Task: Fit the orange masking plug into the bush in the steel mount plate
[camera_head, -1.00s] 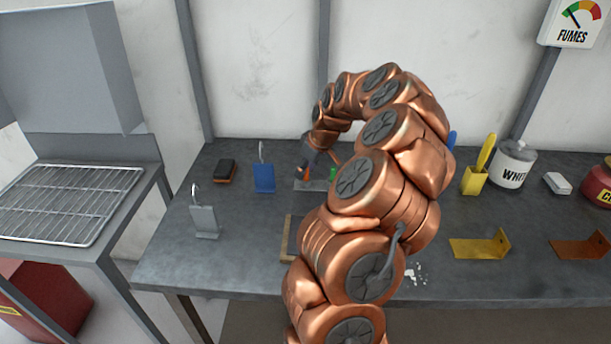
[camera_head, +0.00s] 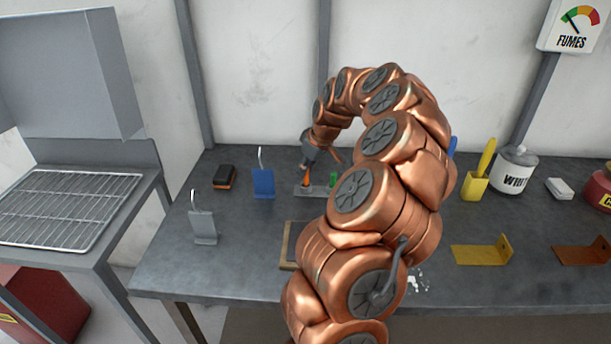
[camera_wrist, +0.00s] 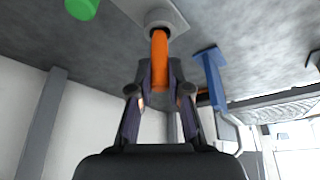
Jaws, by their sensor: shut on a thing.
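The orange masking plug (camera_wrist: 160,62) is held between the fingers of my gripper (camera_wrist: 160,84), which is shut on it. In the wrist view the plug's far end meets the round grey bush (camera_wrist: 161,18) in the steel mount plate (camera_wrist: 180,16). I cannot tell how far, if at all, it sits inside the bush. In the head view the plug (camera_head: 306,177) stands over the left part of the plate (camera_head: 303,192), with my gripper (camera_head: 308,168) above it. My arm hides the plate's right side.
A green piece (camera_head: 333,179) stands near the plate. A blue hooked bracket (camera_head: 263,183) and an orange-and-black block (camera_head: 224,177) are to the left. A grey hooked bracket (camera_head: 203,227) stands at front left. Yellow (camera_head: 482,253) and rust-coloured (camera_head: 584,254) angle brackets lie right.

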